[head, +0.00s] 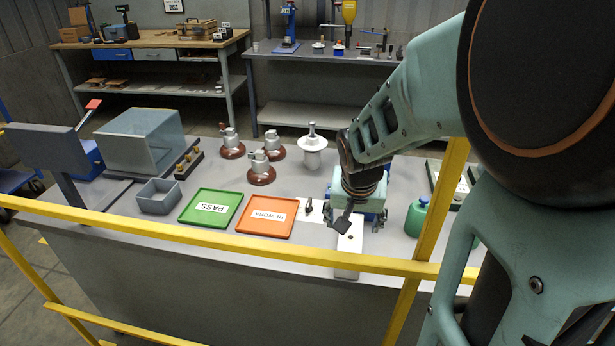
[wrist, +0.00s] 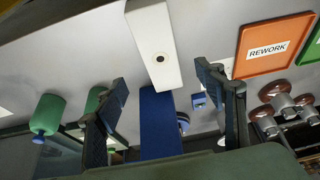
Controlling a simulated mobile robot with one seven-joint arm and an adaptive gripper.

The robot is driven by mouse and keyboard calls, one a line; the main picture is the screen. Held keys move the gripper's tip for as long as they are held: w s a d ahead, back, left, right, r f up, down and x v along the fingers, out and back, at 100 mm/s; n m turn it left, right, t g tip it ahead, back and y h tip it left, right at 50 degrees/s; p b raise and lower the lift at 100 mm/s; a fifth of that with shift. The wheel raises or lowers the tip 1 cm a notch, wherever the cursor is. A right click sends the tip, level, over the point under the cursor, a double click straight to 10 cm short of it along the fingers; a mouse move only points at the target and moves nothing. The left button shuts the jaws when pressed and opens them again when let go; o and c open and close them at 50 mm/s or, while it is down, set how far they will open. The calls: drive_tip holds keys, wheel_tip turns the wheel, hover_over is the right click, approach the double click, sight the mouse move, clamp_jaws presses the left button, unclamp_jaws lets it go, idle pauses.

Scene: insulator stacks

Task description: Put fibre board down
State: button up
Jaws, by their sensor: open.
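My gripper (wrist: 165,85) is open, with its two dark fingers apart and nothing gripped between them. It also shows in the head view (head: 345,214), over the near part of the grey bench. A white oblong piece with a dark round spot (wrist: 155,48) lies beyond the fingertips in the wrist view, and in the head view (head: 349,250) it is just in front of my gripper. A blue oblong part (wrist: 160,125) adjoins it, seen between the fingers. I cannot tell which piece, if any, is the fibre board. My gripper hides part of the bench there.
A green PASS tray (head: 232,194) and an orange REWORK tray (head: 283,203) lie left of my gripper. Several insulator stacks (head: 261,172) stand behind them. A green bottle (head: 416,218) stands to the right. A yellow rail (head: 200,244) crosses in front of the bench.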

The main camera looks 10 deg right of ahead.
sight(351, 237)
drive_tip(key=b+x, duration=0.1)
drive_tip(key=x, duration=0.3)
drive_tip(key=shift+f, duration=0.35)
drive_tip(key=shift+b+x, duration=1.05)
drive_tip(key=shift+x, duration=2.05)
drive_tip(key=shift+w+r, duration=0.1)
drive_tip(key=shift+w, duration=0.1)
drive_tip(key=c, duration=1.5)
